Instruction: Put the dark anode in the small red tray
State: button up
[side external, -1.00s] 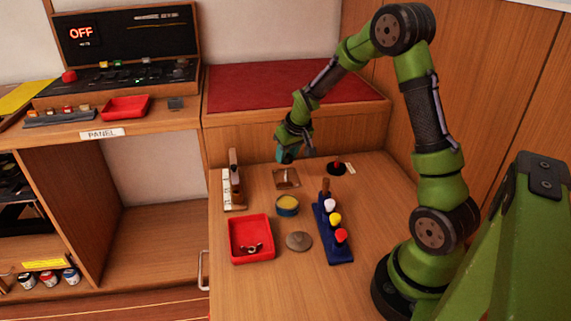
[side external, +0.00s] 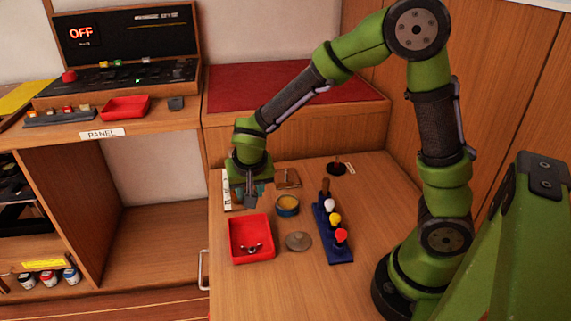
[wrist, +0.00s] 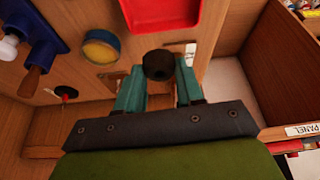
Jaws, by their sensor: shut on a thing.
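My gripper (side external: 250,198) is low over the left side of the table, just behind the larger red tray (side external: 236,257). In the wrist view my gripper (wrist: 158,78) has its teal fingers on either side of a dark round-ended piece, which looks like the dark anode (wrist: 158,63). The gripper is shut on it. In the side view the fingers largely hide the piece. The red tray near the gripper holds a small metallic object; it also shows in the wrist view (wrist: 160,14). Another, smaller-looking red tray (side external: 126,106) sits on the panel shelf at left.
A round yellow-topped tin (side external: 287,205), a grey disc (side external: 299,241) and a blue rack (side external: 333,240) with coloured knobs stand right of the gripper. A wooden square (side external: 287,178) lies behind. A white strip stand is partly hidden by my gripper. A raised red-topped ledge (side external: 290,88) is behind.

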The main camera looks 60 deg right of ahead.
aim_at(249, 229)
jog(key=shift+m, duration=0.3)
jog(key=a+f, duration=0.1)
jog(key=f, duration=0.4)
jog(key=s+a+f, duration=0.1)
jog(key=f, duration=0.2)
jog(key=shift+a, duration=0.35)
jog(key=o, duration=1.1)
jog(key=shift+f, duration=0.15)
